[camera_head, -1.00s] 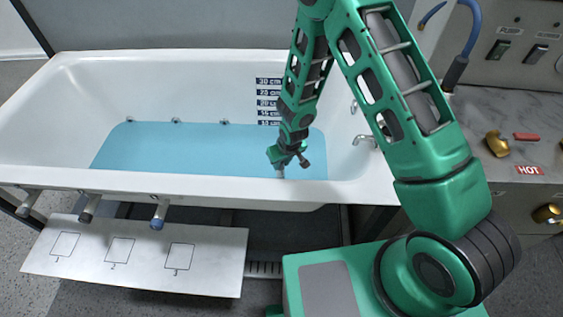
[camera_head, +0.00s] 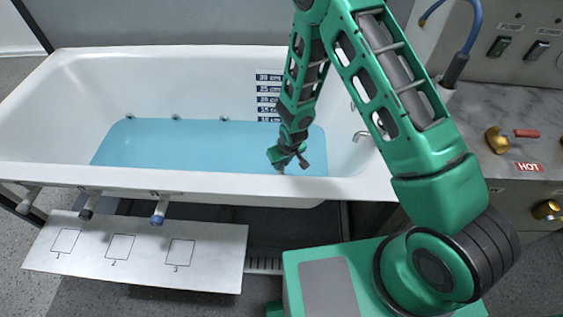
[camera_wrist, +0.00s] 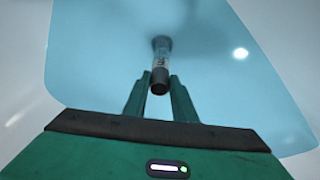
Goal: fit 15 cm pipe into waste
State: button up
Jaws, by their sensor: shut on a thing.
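A white bathtub (camera_head: 60,105) holds blue water (camera_head: 190,147). My gripper (camera_head: 282,165) reaches down to the water near the tub's right end. In the wrist view my gripper (camera_wrist: 160,82) is shut on a short pipe (camera_wrist: 161,62) with a dark near end and a paler, marked middle. The pipe's far end meets a dark round spot on the tub floor, perhaps the waste; whether it is seated there cannot be told. In the head view the pipe is mostly hidden by the gripper.
A depth scale (camera_head: 268,98) is on the tub's back wall. Several pipe-like pieces, one with a blue end (camera_head: 158,219), hang along the front rim. A white board (camera_head: 140,252) with numbered squares lies below. A counter with a brass fitting (camera_head: 496,140) stands right.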

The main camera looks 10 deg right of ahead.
jog(key=shift+f, duration=0.3)
jog(key=o, duration=1.1)
jog(key=v, duration=1)
jog(key=shift+r, duration=0.3)
